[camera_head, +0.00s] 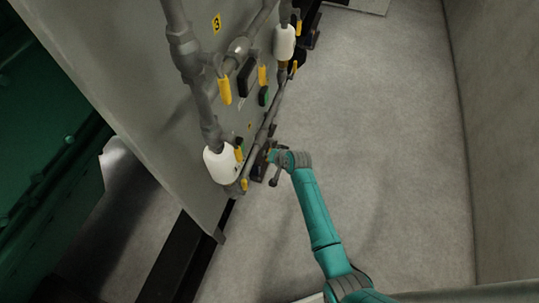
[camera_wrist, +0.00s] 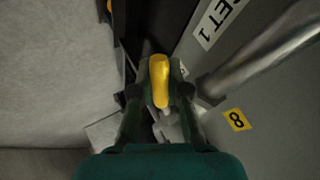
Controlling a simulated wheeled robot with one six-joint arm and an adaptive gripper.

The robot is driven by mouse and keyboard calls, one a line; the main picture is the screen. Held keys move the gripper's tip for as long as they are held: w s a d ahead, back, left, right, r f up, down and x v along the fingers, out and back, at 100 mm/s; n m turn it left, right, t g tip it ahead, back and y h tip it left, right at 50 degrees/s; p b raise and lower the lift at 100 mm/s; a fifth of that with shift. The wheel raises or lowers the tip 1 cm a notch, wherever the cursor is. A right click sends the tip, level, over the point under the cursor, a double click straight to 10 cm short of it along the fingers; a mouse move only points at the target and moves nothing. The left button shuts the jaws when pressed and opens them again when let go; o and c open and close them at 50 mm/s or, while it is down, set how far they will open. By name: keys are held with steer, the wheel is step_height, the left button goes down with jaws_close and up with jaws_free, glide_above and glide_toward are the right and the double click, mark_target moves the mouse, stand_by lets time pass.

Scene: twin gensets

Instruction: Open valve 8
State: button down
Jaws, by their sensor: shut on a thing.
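The yellow handle (camera_wrist: 160,80) of a valve stands between the two fingers of my gripper (camera_wrist: 158,95) in the wrist view, and the gripper is shut on it. A yellow label with the number 8 (camera_wrist: 236,120) is on the grey panel just right of the handle. The valve body is mostly hidden behind the handle and fingers. In the head view my gripper (camera_head: 270,168) is at the lower edge of the pipework, at the end of my teal arm. The held handle is too small there to make out clearly.
A grey panel (camera_head: 130,75) carries grey pipes, white parts and several other yellow handles, one (camera_head: 225,91) below a number 3 label (camera_head: 216,24). A grey pipe (camera_wrist: 265,60) runs close to my gripper's right. The floor (camera_head: 390,150) right of the panel is clear up to a wall.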

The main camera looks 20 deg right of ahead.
steer(key=shift+r, duration=0.15)
stand_by(0.4)
steer(key=c, duration=1.1)
jaws_free()
steer(key=shift+c, duration=0.2)
steer(key=v, duration=0.8)
